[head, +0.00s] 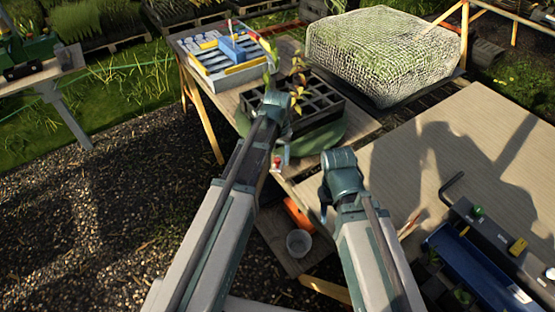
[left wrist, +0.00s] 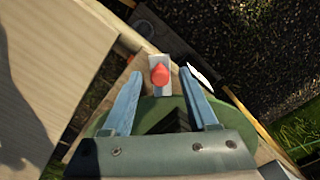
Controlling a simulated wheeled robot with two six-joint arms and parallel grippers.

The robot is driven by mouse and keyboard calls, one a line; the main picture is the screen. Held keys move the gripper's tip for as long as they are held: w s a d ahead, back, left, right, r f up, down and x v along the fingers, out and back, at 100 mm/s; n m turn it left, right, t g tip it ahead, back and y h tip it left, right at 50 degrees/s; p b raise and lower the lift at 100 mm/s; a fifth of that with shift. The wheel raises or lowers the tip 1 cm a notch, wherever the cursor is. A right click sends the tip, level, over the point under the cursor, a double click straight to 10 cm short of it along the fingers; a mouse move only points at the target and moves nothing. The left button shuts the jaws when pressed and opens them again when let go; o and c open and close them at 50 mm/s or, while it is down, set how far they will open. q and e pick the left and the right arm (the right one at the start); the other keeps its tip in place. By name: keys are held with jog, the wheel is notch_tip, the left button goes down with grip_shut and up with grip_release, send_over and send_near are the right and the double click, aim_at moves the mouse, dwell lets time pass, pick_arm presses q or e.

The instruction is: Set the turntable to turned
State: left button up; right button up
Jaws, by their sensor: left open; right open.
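The turntable is a round green disc (head: 318,141) on the wooden bench. A black celled tray (head: 322,104) with a few leafy seedlings stands on it. A pale tab with a red knob (left wrist: 159,74) sticks out from its edge; it also shows small in the head view (head: 277,161). My left gripper (left wrist: 161,84) is open over the green disc, with the knob in line between its blue fingertips; I cannot tell whether they touch. In the head view its arm covers part of the tray. My right gripper (head: 341,168) is open and empty, right of the turntable's near side.
A seed tray with blue and yellow parts (head: 222,58) stands at the bench's back left. A netted mound (head: 383,52) lies behind. A large wooden table (head: 455,140) is at the right, with a blue trough (head: 470,262).

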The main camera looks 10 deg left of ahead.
pick_arm(q)
grip_shut()
dwell(1.4)
